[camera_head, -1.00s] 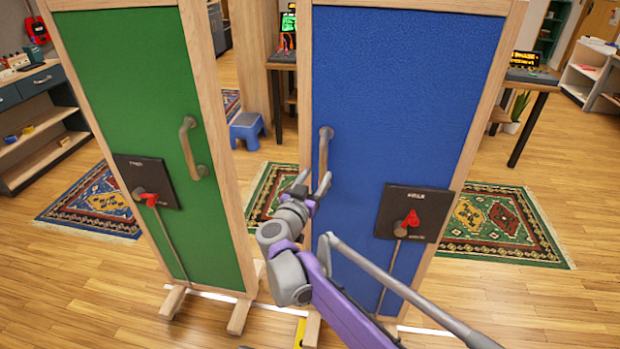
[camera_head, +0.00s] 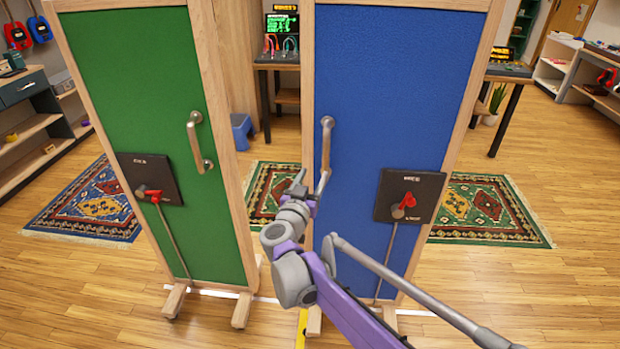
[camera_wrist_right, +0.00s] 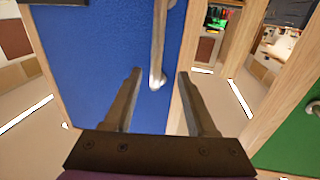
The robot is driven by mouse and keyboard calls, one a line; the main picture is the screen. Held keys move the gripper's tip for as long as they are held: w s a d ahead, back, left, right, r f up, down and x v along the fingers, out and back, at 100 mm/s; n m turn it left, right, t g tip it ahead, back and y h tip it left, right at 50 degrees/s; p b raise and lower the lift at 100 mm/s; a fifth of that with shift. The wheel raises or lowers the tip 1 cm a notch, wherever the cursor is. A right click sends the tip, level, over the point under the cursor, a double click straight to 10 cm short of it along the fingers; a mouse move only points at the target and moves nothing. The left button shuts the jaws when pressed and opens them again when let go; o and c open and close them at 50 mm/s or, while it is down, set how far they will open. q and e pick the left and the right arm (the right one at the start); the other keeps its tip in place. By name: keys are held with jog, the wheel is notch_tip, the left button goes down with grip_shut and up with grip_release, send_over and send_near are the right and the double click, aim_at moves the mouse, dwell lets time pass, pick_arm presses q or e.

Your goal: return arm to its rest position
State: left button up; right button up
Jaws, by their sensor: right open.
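My right arm (camera_head: 335,290), purple and grey, reaches up from the bottom right. Its gripper (camera_head: 311,180) is open in front of the blue door panel (camera_head: 410,80), by the lower end of its metal handle (camera_head: 326,140). In the right wrist view the two fingers (camera_wrist_right: 159,75) are spread, and the handle's lower end (camera_wrist_right: 157,80) appears between them. Nothing is clamped. Whether a finger touches the handle, I cannot tell. My left gripper is in neither view.
A green door panel (camera_head: 135,75) with a handle (camera_head: 198,142) stands to the left. Both panels carry black plates with red levers, at the left (camera_head: 150,180) and right (camera_head: 409,197). Patterned rugs lie behind. Wooden floor is open at the bottom left.

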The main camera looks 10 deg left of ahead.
jog(key=s+d+r+n+g+y+p, duration=0.2)
jog(key=s+d+r+n+y+p, duration=0.25)
jog(key=s+d+r+y, duration=0.35)
jog(key=s+d+f+m+g+h+p, duration=0.1)
jog(key=s+d+f+g+h+p, duration=0.1)
jog(key=s+d, duration=0.5)
jog(key=s+d+f+m+g+h+p, duration=0.1)
jog(key=s+d+f+g, duration=0.4)
jog(key=s, duration=0.8)
jog(key=s+d+f+m+g+h+p, duration=0.1)
jog(key=s+d+f+g+h+p, duration=0.2)
jog(key=s+d+f, duration=0.4)
jog(key=s+d+p, duration=0.1)
jog(key=s+d, duration=0.2)
jog(key=shift+s+g, duration=0.2)
jog(key=shift+g, duration=0.1)
